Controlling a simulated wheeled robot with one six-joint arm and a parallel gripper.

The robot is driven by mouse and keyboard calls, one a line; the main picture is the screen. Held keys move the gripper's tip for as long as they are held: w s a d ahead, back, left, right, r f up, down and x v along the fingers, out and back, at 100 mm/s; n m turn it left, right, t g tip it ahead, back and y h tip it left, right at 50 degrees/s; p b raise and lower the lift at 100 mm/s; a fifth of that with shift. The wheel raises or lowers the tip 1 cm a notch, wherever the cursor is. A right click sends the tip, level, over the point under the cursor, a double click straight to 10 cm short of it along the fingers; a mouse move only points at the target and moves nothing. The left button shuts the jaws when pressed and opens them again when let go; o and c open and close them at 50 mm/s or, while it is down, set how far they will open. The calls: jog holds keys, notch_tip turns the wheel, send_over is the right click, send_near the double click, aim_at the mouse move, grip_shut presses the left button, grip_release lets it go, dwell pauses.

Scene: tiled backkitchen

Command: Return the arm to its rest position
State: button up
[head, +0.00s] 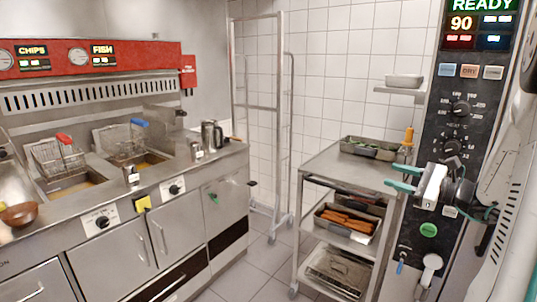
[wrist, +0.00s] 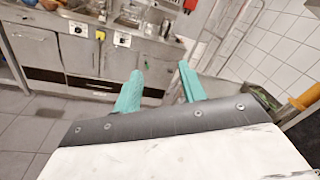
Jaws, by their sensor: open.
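My gripper (head: 396,178) is at the right of the head view, in front of the oven control panel and above the right side of the steel cart. Its two teal fingers point left and stand apart with nothing between them. In the wrist view my gripper (wrist: 160,88) is also open and empty, with the fryer counter fronts and floor beyond it.
A steel cart (head: 335,165) holds a tray of greens (head: 368,148), an orange-capped bottle (head: 406,147) and a lower tray of orange-brown food (head: 347,220). The fryer counter (head: 130,205) is at left, a tall rack (head: 278,110) behind. Tiled floor (head: 262,265) between is clear.

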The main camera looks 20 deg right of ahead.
jog(key=s+a+f+n+g, duration=0.1)
jog(key=s+a+n+g, duration=0.25)
jog(key=a, duration=0.35)
jog(key=s+a+f+n+g, duration=0.1)
jog(key=s+a+n+g, duration=0.2)
jog(key=a+n+g, duration=0.35)
jog(key=s+a+f+n+g, duration=0.2)
jog(key=s+a+g, duration=0.1)
jog(key=a, duration=0.5)
jog(key=s+a+r+n+g+h, duration=0.1)
jog(key=s+a+r+n+h, duration=0.2)
jog(key=s+a+n+h, duration=0.4)
jog(key=s+n+h, duration=0.1)
jog(key=s+n, duration=0.4)
jog(key=shift+s+a+g, duration=0.2)
jog(key=shift+s+g, duration=0.05)
jog(key=shift+g, duration=0.05)
